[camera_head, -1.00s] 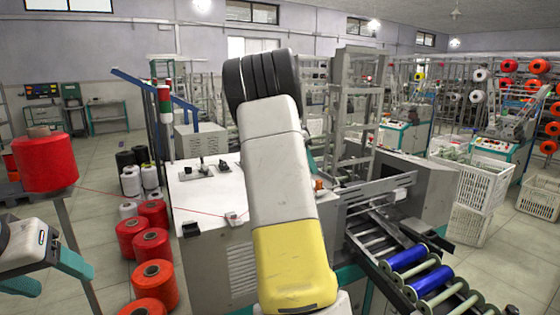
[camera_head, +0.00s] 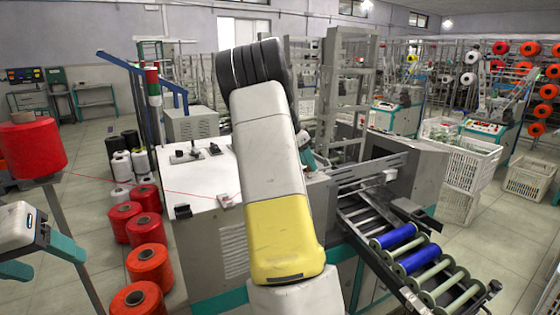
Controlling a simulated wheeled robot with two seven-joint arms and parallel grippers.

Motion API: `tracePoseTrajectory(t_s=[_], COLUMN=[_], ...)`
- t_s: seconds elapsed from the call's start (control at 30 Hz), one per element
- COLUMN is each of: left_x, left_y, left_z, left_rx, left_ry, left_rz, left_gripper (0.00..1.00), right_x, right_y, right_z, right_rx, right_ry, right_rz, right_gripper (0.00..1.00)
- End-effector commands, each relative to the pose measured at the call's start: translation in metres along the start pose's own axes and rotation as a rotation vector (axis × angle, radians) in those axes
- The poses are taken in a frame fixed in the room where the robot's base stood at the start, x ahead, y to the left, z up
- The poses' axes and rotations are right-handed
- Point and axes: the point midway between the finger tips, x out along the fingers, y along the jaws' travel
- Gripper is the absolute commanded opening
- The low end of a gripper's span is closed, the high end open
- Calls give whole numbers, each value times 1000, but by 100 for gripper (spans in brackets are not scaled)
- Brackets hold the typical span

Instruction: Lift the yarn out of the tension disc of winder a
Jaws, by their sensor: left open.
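A thin red yarn (camera_head: 150,187) runs from a red cone (camera_head: 32,148) at the left across to winder a (camera_head: 205,170), a machine with a white top. It meets a small white fitting (camera_head: 228,206) at the front edge, possibly the tension disc, partly behind my right arm; I cannot make out how the yarn sits there. My left gripper (camera_head: 58,266), with teal fingers, is open and empty at the lower left, below the red cone and well left of the fitting. My right arm covers the middle; only a teal piece (camera_head: 307,158), perhaps its gripper, shows behind it.
Several red cones (camera_head: 147,265) stand on the floor in front of the winder, with black and white cones (camera_head: 122,165) behind. White crates (camera_head: 470,165) stand at right. A stand post (camera_head: 65,225) is near my left gripper.

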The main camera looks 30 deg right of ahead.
Motion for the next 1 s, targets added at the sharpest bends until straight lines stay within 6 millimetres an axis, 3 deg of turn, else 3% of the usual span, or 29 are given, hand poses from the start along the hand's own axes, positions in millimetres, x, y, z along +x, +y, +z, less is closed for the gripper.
tracePoseTrajectory(t_s=[0.03, 0.2, 0.4, 0.8, 1.0], left_x=[0, 0, 0, 0, 0], left_y=[0, 0, 0, 0, 0], left_z=[0, 0, 0, 0, 0], left_rx=[0, 0, 0, 0, 0], left_ry=[0, 0, 0, 0, 0], left_rz=[0, 0, 0, 0, 0], left_gripper=[63, 63, 63, 63, 63], right_x=[0, 0, -4, -38, -40], right_y=[0, 0, 0, 0, 0], right_z=[0, 0, -2, -21, -22], right_rx=[0, 0, 1, 0, 0], right_ry=[0, 0, 0, 0, 0], right_rz=[0, 0, -1, -1, 0], right_gripper=[34, 1, 0, 0, 0])
